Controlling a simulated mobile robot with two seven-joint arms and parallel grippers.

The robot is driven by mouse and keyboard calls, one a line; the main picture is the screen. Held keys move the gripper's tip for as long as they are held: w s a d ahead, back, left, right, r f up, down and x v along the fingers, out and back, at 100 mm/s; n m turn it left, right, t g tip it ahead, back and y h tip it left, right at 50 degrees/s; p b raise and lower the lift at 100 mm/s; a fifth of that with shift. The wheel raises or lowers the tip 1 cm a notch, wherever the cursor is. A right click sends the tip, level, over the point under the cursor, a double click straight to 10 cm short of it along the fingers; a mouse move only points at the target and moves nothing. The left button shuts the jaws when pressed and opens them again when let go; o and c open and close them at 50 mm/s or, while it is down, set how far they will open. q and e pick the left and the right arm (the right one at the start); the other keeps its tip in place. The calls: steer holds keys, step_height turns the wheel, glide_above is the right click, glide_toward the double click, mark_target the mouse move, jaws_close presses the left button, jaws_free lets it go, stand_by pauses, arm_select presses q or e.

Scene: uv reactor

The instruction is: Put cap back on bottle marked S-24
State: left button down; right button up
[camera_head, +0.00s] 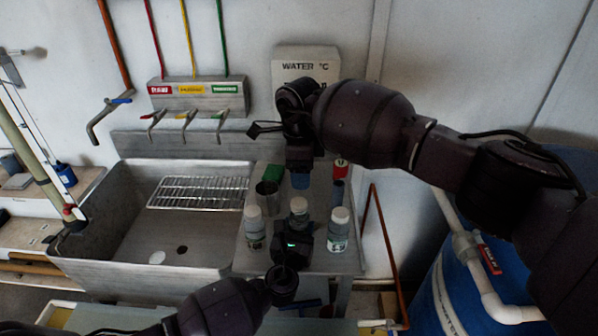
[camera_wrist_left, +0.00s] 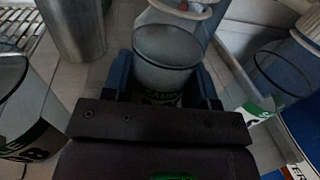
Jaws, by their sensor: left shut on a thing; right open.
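Three clear bottles with pale tops stand in a row on the steel counter (camera_head: 245,262): a left one (camera_head: 254,229), a middle one (camera_head: 299,206) and a right one (camera_head: 339,232). My left gripper (camera_head: 297,238) is shut around the middle bottle's body, which shows between blue fingers in the left wrist view (camera_wrist_left: 165,65). The middle bottle has a pale top with an orange-pink ring. My right gripper (camera_head: 300,181) is open, its blue fingers pointing down just above and behind that top. I cannot read S-24 on any label. I cannot tell whether the pale top is a separate cap.
A metal cup (camera_head: 267,196) and a green box (camera_head: 273,174) stand behind the left bottle. A dark cylinder with a red label (camera_head: 340,171) stands behind the right bottle. A sink (camera_head: 120,232) with a wire rack (camera_head: 198,192) lies left; a blue barrel (camera_head: 455,285) stands right.

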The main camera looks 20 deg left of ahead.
mark_target(299, 202)
steer(key=n, duration=0.5)
steer(key=shift+s+n, duration=0.15)
steer(key=shift+n, duration=0.25)
steer(key=n, duration=0.5)
steer(key=shift+s+a+f+n, duration=0.1)
steer(key=shift+s+n, duration=0.05)
steer(key=shift+n, duration=0.15)
steer(key=n, duration=0.5)
steer(key=shift+s+n, duration=0.1)
steer(key=shift+n, duration=0.3)
steer(key=n, duration=0.6)
steer(key=shift+a, duration=0.1)
steer(key=shift+f, duration=4.05)
